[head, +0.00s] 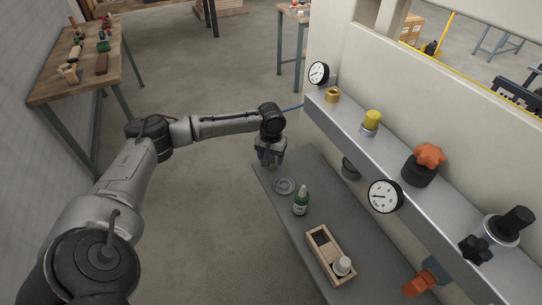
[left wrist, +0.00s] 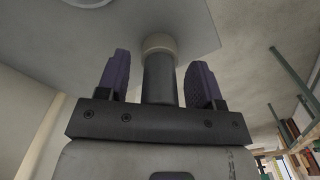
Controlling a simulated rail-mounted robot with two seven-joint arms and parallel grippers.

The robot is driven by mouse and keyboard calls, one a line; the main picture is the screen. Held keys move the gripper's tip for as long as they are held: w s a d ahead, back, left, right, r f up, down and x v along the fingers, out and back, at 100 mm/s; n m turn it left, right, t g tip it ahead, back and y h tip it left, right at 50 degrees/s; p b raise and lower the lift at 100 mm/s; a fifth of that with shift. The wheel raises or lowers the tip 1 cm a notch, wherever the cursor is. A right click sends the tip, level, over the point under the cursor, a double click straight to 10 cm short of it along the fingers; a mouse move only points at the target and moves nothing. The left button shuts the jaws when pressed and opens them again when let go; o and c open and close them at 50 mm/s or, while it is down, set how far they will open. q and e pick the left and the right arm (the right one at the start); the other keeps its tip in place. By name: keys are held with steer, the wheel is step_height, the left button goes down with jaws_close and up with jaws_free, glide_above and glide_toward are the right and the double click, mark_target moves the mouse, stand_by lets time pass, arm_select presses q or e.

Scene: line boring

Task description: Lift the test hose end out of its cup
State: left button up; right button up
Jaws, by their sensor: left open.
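My left gripper (head: 270,162) points down at the far left end of the grey bench in the head view. In the left wrist view its two dark purple fingers (left wrist: 160,65) are open, one on each side of a dark upright cylinder (left wrist: 160,82), which looks like the test hose end. Gaps show between the cylinder and both fingers. The cylinder's far end meets a beige ring (left wrist: 159,43), which looks like its cup, against the bench. In the head view the gripper hides both. A thin blue hose (head: 292,107) shows behind my wrist. My right gripper is not in view.
The grey bench (head: 310,202) holds a round grey disc (head: 284,186), a green bottle (head: 300,201) and a wooden box (head: 323,248). A metal ledge (head: 395,165) with gauges (head: 385,196) and knobs (head: 425,163) runs along the right. Floor left of the bench is clear.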

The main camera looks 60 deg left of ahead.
arm_select(q)
steer(key=shift+c, duration=0.4)
steer(key=c, duration=1)
